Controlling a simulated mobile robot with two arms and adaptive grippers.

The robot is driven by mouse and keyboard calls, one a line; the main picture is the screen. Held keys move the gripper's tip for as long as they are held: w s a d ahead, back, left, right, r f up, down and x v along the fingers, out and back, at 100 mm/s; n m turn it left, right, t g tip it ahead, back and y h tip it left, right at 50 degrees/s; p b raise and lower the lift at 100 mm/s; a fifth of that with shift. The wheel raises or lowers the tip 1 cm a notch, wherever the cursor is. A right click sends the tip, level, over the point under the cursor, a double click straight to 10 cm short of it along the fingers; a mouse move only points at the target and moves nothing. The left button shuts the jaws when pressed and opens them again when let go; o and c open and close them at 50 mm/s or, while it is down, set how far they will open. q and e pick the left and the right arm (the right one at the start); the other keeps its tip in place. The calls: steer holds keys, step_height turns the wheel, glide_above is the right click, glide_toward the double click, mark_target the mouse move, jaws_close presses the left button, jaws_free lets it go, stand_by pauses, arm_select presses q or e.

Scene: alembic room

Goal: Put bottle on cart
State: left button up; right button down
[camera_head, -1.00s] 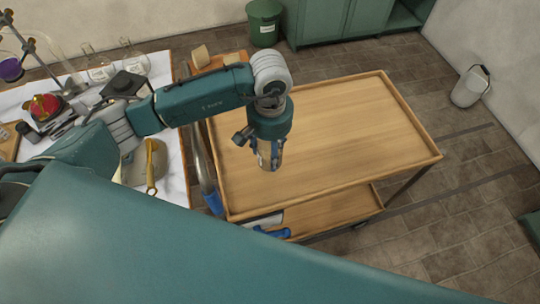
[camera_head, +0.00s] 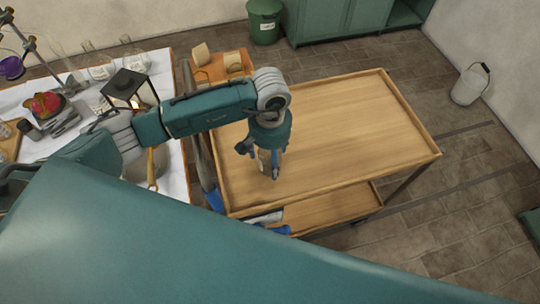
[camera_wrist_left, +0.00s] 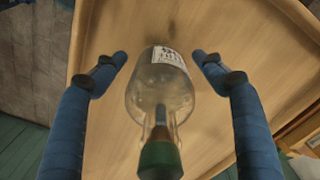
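The clear glass bottle (camera_wrist_left: 160,85), with a white label and a green top, shows between my left fingers in the left wrist view. It appears to stand on the wooden top of the cart (camera_head: 340,130), near the cart's left end; its base contact is hard to see in the head view. My left gripper (camera_head: 262,160) is open around the bottle, with a gap on each side of it in the wrist view (camera_wrist_left: 160,65). In the head view the bottle (camera_head: 264,161) is mostly hidden by the gripper. My right gripper is not in view.
A white table (camera_head: 172,170) with a lantern (camera_head: 130,90) and glassware stands left of the cart. The cart's lower shelf (camera_head: 325,212) holds some blue-handled items. Most of the cart top is clear.

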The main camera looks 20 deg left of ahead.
arm_select(q)
steer(key=shift+r, duration=0.1)
steer(key=shift+r, duration=0.2)
step_height(320, 180, up, 10)
steer(key=b, duration=0.3)
steer(key=shift+r, duration=0.85)
